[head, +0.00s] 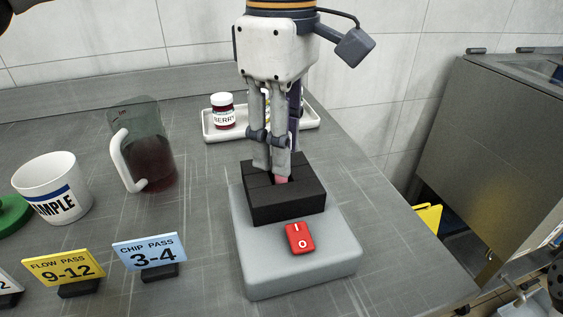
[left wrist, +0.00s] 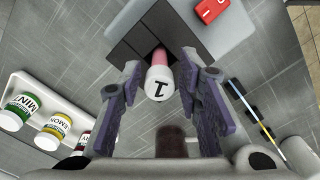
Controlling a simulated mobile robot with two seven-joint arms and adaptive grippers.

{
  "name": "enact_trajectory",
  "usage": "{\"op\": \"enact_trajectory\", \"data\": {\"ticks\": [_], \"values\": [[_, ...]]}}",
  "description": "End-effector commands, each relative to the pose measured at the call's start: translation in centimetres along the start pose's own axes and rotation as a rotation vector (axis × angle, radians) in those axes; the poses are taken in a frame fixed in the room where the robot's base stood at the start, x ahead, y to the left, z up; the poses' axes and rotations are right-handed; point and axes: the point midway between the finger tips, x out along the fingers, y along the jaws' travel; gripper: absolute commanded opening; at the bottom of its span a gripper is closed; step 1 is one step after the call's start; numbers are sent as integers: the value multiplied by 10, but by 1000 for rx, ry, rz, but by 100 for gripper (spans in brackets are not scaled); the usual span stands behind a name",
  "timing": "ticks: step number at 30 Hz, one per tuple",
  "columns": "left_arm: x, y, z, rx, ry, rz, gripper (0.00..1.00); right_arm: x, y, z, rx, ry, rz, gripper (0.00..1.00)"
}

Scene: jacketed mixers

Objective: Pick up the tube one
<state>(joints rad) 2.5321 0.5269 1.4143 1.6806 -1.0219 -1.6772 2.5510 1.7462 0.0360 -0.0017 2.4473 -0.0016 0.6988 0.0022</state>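Tube one is a pink tube with a white cap marked 1 (left wrist: 159,84) in the left wrist view. It stands in a black block (head: 287,202) on a grey mixer base (head: 300,271). In the head view only a bit of its pink body (head: 282,180) shows below the fingers. My left gripper (head: 272,168) points down over the block. In the left wrist view its two fingers (left wrist: 164,95) stand on either side of the cap, with narrow gaps, so it looks open. I do not make out my right gripper.
A red switch (head: 299,238) is on the base's front. A white tray (head: 211,131) with jars, including a berry jar (head: 223,112), stands behind. A jug (head: 150,150), a sample cup (head: 52,188) and number signs (head: 150,253) are at left. The table edge is at right.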

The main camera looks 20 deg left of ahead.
Motion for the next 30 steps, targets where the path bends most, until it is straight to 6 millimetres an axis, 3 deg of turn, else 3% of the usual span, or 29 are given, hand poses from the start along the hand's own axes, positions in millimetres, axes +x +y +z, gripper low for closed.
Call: {"op": "enact_trajectory", "data": {"ticks": [1, 3, 16, 21, 28, 30], "values": [[0, 0, 0, 0, 0, 0, 14, 0, 0, 0, 0, 0, 0, 40], [0, 0, 0, 0, 0, -1, 0, 0, 0, 0, 0, 0, 0, 40], [-8, 0, 0, 0, 3, 3, 0, -3, 0, -1, 0, 7, 0, 40], [-43, -4, 2, -1, 5, 14, 0, -14, 0, -6, 0, 36, -2, 40], [-105, -51, 25, 0, 7, 24, 0, -42, -1, -19, 1, 110, -5, 40], [-112, -73, 36, 2, 9, 20, 0, -49, -2, -23, 2, 131, -6, 40]]}}
